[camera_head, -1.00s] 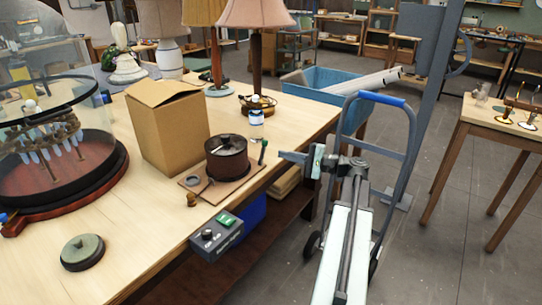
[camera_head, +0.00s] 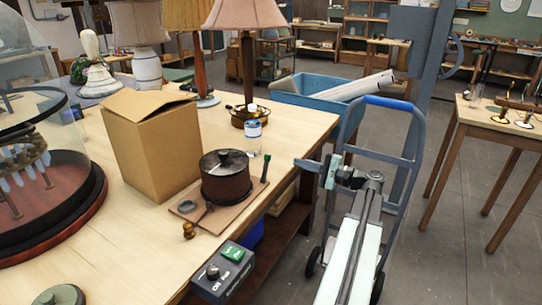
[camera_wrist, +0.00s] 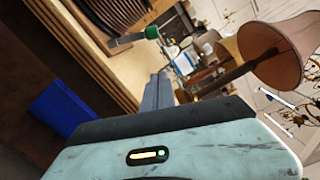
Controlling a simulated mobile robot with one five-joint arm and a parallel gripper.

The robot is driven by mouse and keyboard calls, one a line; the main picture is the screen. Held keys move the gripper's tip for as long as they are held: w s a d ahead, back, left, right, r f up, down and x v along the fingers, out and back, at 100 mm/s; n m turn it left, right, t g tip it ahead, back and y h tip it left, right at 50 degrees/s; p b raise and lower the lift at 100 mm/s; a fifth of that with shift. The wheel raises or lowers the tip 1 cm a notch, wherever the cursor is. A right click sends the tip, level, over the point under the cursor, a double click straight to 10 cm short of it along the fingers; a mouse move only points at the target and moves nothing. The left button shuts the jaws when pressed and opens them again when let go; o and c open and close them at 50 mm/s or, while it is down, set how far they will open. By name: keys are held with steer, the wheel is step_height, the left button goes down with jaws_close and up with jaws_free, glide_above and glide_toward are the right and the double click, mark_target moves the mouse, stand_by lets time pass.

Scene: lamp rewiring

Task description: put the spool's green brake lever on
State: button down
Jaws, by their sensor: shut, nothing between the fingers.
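The spool (camera_head: 226,182) is a dark brown drum on a thin board on the workbench. Its brake lever (camera_head: 265,167) stands upright at the spool's right side, with a dark green end on top. In the wrist view the lever's green knob (camera_wrist: 152,32) and flat grey arm show beside the ribbed spool (camera_wrist: 115,12). My gripper (camera_head: 304,162) is to the right of the lever, beyond the bench edge, and apart from it. Its fingers (camera_wrist: 158,88) are shut and empty.
A cardboard box (camera_head: 150,145) stands left of the spool. A control box with a green switch (camera_head: 224,271) is at the bench's front edge. A small jar (camera_head: 253,135) and lamps (camera_head: 246,50) stand behind. A blue-handled hand truck (camera_head: 388,103) stands right of the bench.

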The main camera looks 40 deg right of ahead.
mark_target(265, 169)
steer(key=shift+r, duration=0.1)
steer(key=x, duration=0.9)
steer(key=shift+w, duration=0.2)
steer(key=a, duration=0.1)
steer(key=s+a+r+p, duration=0.1)
steer(key=shift+s+a+r, duration=0.15)
steer(key=shift+s+a, duration=0.15)
steer(key=shift+a, duration=0.05)
steer(key=shift+s+a+p, duration=0.15)
steer(key=shift+s+p, duration=0.05)
steer(key=shift+p, duration=0.1)
